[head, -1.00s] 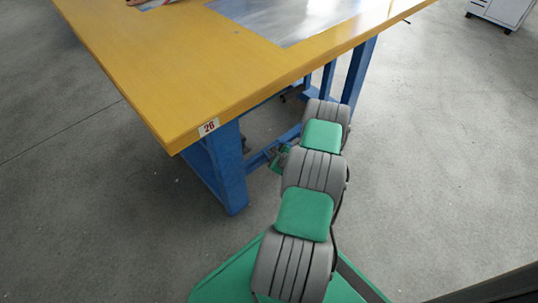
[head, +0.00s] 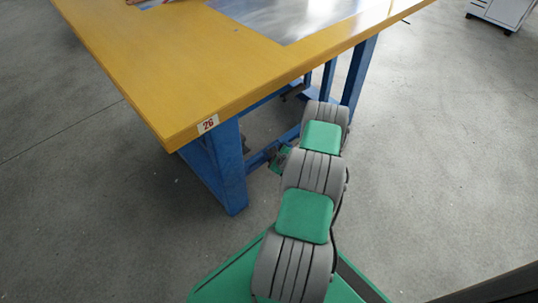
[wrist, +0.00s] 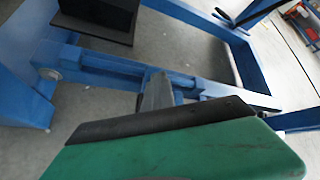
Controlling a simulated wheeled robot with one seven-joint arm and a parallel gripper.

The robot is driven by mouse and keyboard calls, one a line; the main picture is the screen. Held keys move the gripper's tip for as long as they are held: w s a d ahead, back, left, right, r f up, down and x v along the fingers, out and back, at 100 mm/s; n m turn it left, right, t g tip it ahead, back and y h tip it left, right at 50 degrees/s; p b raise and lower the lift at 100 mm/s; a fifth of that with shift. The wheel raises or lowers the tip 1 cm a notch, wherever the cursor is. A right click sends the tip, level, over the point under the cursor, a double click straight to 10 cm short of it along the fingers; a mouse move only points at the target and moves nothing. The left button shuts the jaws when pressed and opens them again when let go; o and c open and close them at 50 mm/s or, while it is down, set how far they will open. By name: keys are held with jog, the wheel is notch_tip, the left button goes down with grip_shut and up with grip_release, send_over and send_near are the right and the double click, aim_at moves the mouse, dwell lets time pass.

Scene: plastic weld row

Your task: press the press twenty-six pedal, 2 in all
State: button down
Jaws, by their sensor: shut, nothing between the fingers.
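The press twenty-six table (head: 160,85) has a yellow top, blue legs and a white "26" label (head: 208,124) at its near corner. My arm reaches down beside it, and my gripper is mostly hidden behind the arm in the head view. In the wrist view my gripper (wrist: 156,90) shows as a narrow grey tip beyond the green housing, shut and empty, in front of the blue crossbar. A black plate-like part (wrist: 100,18), which looks like the pedal, is at the upper left, beyond the crossbar and apart from my gripper. I cannot tell how far down it is.
The blue crossbar (wrist: 110,68) spans between the table legs close to my gripper. A blue leg (head: 228,168) stands left of my arm. A white wheeled cabinet (head: 502,10) is far off at the upper right. The grey floor (head: 450,150) on the right is clear.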

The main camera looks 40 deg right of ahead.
jog(key=shift+s+a+f+b, duration=0.15)
jog(key=shift+a+f+b, duration=0.1)
jog(key=shift+f, duration=0.3)
jog(key=shift+s+a+f+b, duration=0.1)
jog(key=shift+a+f+b, duration=0.15)
jog(key=shift+f, duration=0.3)
jog(key=shift+s+r+p, duration=0.2)
jog(key=shift+r+p, duration=0.65)
jog(key=shift+r, duration=0.05)
jog(key=shift+s+r+p, duration=0.25)
jog(key=shift+r+p, duration=0.1)
jog(key=shift+r, duration=0.05)
jog(key=shift+d+r, duration=0.1)
jog(key=shift+d, duration=0.15)
jog(key=shift+w, duration=0.1)
jog(key=shift+r, duration=0.2)
jog(key=r+p, duration=0.2)
jog(key=r, duration=0.1)
jog(key=r+p, duration=0.2)
jog(key=shift+s+d+r, duration=0.1)
jog(key=shift+s, duration=0.25)
